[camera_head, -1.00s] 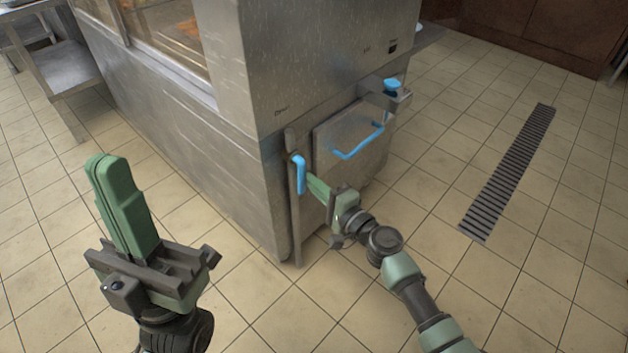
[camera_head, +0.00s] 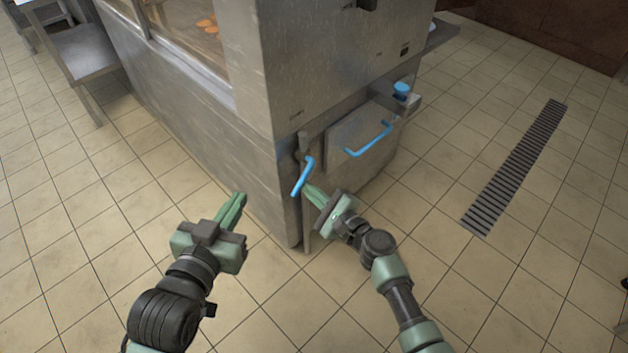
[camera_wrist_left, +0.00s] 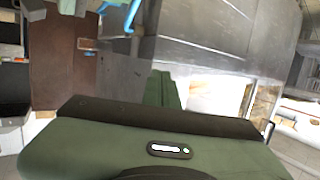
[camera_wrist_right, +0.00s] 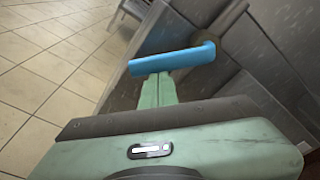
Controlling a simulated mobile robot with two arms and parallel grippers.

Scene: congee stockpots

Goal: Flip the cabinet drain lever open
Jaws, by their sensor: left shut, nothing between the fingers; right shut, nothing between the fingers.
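The drain lever (camera_head: 302,178) has a blue handle and sits low at the near corner of the steel cabinet (camera_head: 250,130). The handle slants, its lower end toward the left. It also crosses the right wrist view (camera_wrist_right: 172,60) just beyond the fingertips. My right gripper (camera_head: 308,187) is shut and empty, its tips at the right side of the handle; I cannot tell whether they touch. My left gripper (camera_head: 241,198) is shut and empty, left of the lever and apart from it. A blue bent part (camera_wrist_left: 130,14) shows at the top of the left wrist view.
A cabinet door (camera_head: 350,135) with a blue bar handle (camera_head: 370,140) and a blue knob (camera_head: 401,88) are right of the lever. A floor grate (camera_head: 515,165) lies further right. A steel table (camera_head: 85,50) stands at upper left. The tiled floor around is free.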

